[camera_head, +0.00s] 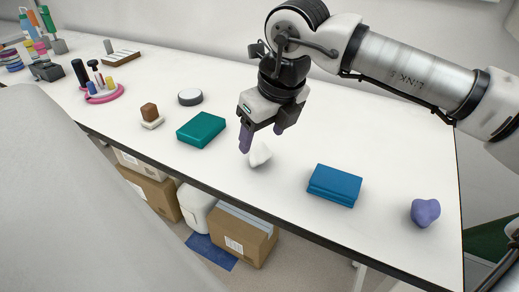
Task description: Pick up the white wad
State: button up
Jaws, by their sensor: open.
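The white wad (260,156) lies on the white table (290,207), between a teal box and a blue box. It is small and crumpled, and nearly the same colour as the table. My gripper (262,139) is just above and behind it, pointing down, with its two purple fingers apart. The left finger is close to the wad's upper left side in the picture. I cannot tell whether it touches. Nothing shows between the fingers.
The teal box (201,130) is to the left and the blue box (335,185) to the right. A purple lump (425,212) lies near the right end. Cartons are below.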

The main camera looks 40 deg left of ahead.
aim_at(259, 147)
jog(key=shift+w+p+x, duration=0.1)
jog(key=shift+p+x, duration=0.1)
jog(key=shift+x, duration=1.3)
jog(key=shift+w+p+x, duration=0.15)
jog(key=shift+p+x, duration=0.05)
jog(key=shift+x, duration=1.25)
jog(key=c, duration=1.1)
jog(key=shift+o, duration=0.2)
jog(key=shift+r, duration=0.1)
